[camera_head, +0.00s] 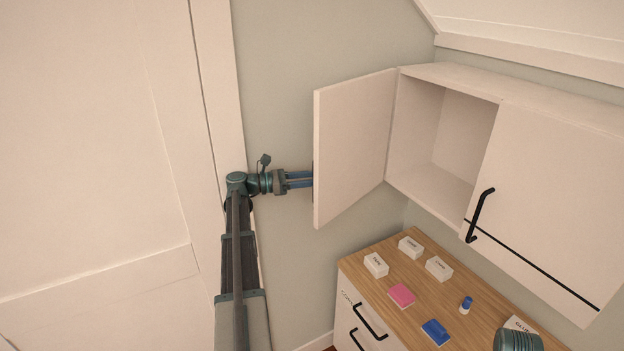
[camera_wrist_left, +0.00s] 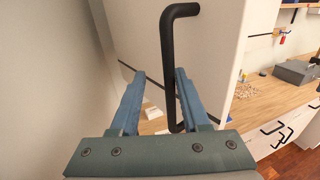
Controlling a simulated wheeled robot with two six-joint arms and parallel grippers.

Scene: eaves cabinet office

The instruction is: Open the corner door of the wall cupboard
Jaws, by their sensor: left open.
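The corner door (camera_head: 355,145) of the wall cupboard (camera_head: 540,95) stands swung wide open, sticking out from the cupboard's left end. The bay behind it shows an empty interior (camera_head: 465,135). My left gripper (camera_head: 312,181) is at the door's free edge, its fingertips partly hidden behind the door. In the left wrist view, my open fingers (camera_wrist_left: 158,85) stand on either side of the lower part of the door's black bar handle (camera_wrist_left: 168,65). The handle is nearer the right finger; I cannot tell whether they touch.
The neighbouring cupboard door (camera_head: 550,190) is shut, with a black handle (camera_head: 480,215). Below, a wooden counter (camera_head: 390,260) holds small white boxes (camera_head: 410,247), a pink block (camera_head: 401,295) and a blue block (camera_head: 435,332). A white panelled surface (camera_head: 100,150) stands close left of my left arm.

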